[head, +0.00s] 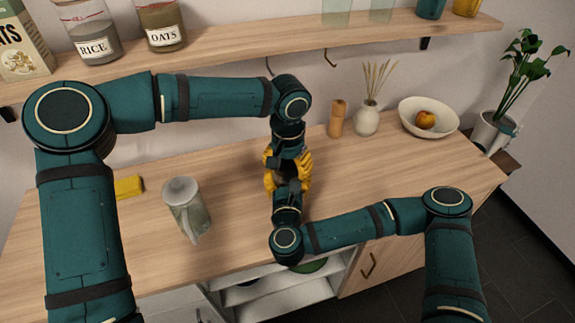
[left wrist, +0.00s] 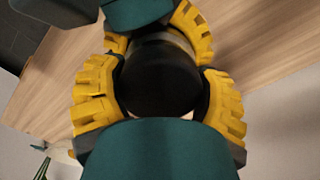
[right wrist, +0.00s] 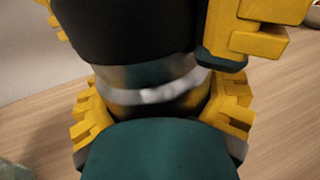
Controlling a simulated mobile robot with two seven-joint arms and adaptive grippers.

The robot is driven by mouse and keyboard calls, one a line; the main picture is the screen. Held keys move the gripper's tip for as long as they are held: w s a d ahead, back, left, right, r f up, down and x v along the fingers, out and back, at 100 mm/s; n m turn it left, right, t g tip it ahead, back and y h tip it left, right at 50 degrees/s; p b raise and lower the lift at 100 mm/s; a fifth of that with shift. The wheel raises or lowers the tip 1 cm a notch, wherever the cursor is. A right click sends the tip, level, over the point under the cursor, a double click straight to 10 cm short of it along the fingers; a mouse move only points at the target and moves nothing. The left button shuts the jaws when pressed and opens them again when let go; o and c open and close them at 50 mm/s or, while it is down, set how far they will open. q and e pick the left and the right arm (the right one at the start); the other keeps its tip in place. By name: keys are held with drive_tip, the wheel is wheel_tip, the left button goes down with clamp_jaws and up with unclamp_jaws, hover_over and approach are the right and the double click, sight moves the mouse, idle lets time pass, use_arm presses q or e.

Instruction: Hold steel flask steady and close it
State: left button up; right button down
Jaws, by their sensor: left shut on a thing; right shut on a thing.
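The steel flask (right wrist: 150,95) shows in the right wrist view as a shiny metal band between yellow fingers. Its black lid (right wrist: 130,30) sits on top of the metal; whether it is fully seated cannot be told. The lid also fills the middle of the left wrist view (left wrist: 160,75). My left gripper (head: 287,158) is shut on the lid. My right gripper (head: 288,184) is shut on the steel body, right beside the left one. In the head view the two grippers hide nearly all of the flask.
A glass pitcher (head: 186,208) and a yellow block (head: 128,187) stand left on the wooden counter (head: 235,210). A wooden mill (head: 337,118), a reed vase (head: 367,118) and a white bowl (head: 440,128) with fruit stand at the back right. A shelf (head: 280,62) with jars runs above.

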use_arm(q)
drive_tip(key=m, duration=0.4)
drive_tip(key=shift+r, duration=0.1)
drive_tip(key=m, duration=0.3)
drive_tip(key=o, duration=1.3)
wheel_tip(320, 180, up, 12)
drive_tip(key=shift+s+f, duration=0.1)
use_arm(e)
unclamp_jaws()
